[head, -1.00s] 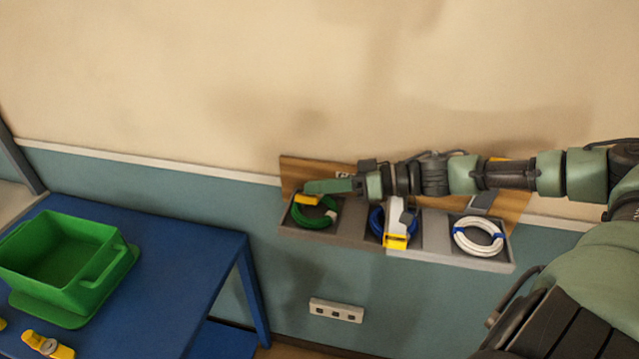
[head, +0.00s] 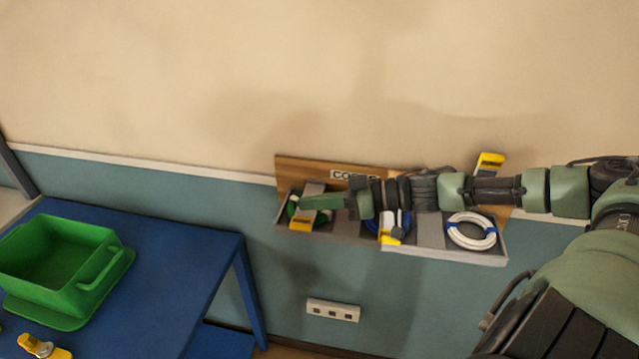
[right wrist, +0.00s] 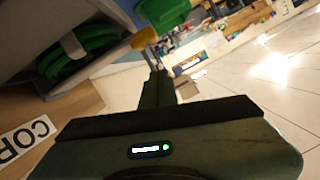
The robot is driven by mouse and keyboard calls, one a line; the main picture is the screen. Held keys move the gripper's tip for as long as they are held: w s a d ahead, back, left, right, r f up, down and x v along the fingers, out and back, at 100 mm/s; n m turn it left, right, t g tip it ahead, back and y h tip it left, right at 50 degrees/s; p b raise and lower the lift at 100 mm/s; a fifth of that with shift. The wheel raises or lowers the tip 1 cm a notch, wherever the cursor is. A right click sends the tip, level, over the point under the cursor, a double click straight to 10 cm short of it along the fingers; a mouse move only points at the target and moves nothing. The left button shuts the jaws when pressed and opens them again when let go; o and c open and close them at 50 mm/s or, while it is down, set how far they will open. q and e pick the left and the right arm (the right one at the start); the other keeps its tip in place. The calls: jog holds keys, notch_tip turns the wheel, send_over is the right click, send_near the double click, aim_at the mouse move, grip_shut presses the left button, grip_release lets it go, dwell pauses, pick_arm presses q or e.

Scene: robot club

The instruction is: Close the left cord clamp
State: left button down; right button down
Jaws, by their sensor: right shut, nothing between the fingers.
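The left cord clamp has a grey lever and a yellow tip (head: 302,221). It lies down across the green cord coil (head: 292,206), its tip at the front of the tray. My right gripper (head: 306,202) is shut and empty, its fingertips just over the clamp, hiding part of it. I cannot tell whether they touch. In the right wrist view the fingertips (right wrist: 151,57) are close to the yellow tip (right wrist: 145,38), with the green coil (right wrist: 78,57) on the left. My left gripper is not in view.
The grey wall tray (head: 430,232) also holds a blue coil under a lowered middle clamp (head: 390,237) and a white coil (head: 472,231), whose clamp (head: 490,163) stands raised. A blue table (head: 170,270) with a green bin (head: 60,262) is at the left.

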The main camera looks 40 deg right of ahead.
jog(key=shift+r+p, duration=0.3)
jog(key=shift+r, duration=0.1)
notch_tip(320, 180, up, 4)
jog(key=p, duration=0.4)
jog(key=shift+s+a, duration=0.15)
jog(key=p+v, duration=0.1)
jog(key=v, duration=0.8)
jog(key=shift+s+d+f, duration=0.2)
jog(key=shift+s+d, duration=0.05)
jog(key=shift+s, duration=0.15)
jog(key=shift+s, duration=0.1)
